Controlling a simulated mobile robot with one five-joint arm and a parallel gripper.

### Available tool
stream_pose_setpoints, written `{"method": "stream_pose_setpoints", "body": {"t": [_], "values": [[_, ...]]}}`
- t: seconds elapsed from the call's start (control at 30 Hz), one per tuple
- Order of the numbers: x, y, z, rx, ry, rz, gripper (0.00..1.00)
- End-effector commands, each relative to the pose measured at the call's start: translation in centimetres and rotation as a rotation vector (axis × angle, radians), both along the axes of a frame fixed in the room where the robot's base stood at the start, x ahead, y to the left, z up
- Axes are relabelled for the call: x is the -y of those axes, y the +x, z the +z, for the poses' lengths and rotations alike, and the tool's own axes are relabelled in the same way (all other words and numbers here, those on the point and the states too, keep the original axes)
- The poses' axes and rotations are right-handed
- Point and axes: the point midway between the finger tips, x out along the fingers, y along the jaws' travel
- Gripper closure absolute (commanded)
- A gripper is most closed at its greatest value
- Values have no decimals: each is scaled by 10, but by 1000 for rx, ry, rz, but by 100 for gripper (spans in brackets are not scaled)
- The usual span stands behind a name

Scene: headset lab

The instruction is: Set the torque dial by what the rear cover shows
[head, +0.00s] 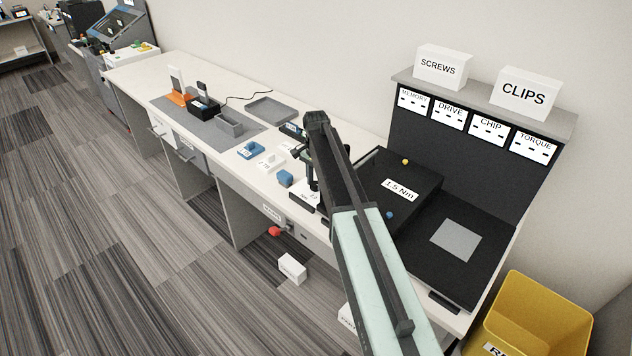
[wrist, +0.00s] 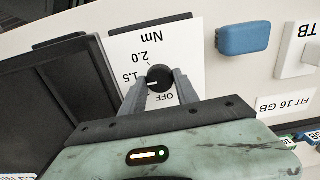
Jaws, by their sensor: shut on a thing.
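The torque dial (wrist: 159,77) is a round black knob on a white plate marked OFF, 1.5, 2.0 and Nm, upside down in the wrist view. Its white pointer line faces left, toward the 1.5 mark. My gripper (wrist: 158,88) is shut on the knob, one finger on each side. In the head view my gripper is largely behind my arm, and the dial cannot be made out. A black panel, likely the rear cover (head: 372,178), lies on the bench at right with a white label (head: 400,190) reading 1.5 Nm.
A blue block (wrist: 243,40) and white labelled pieces lie beside the dial plate. A grey tray (head: 272,110) stands farther back on the bench. The rack at right has SCREWS (head: 441,67) and CLIPS (head: 524,92) boxes on top. A yellow bin (head: 540,312) stands at lower right.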

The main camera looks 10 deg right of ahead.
Motion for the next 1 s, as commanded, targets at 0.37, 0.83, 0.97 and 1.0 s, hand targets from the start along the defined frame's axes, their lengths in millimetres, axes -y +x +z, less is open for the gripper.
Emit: {"method": "stream_pose_setpoints", "body": {"t": [0.37, 0.83, 0.97, 1.0], "values": [[-1, 1, 0, 4, 0, -175, 100], [-1, 2, 0, 4, 1, -209, 100], [-1, 2, 0, 4, 1, -208, 100], [-2, 2, 0, 4, 1, -208, 52]]}}
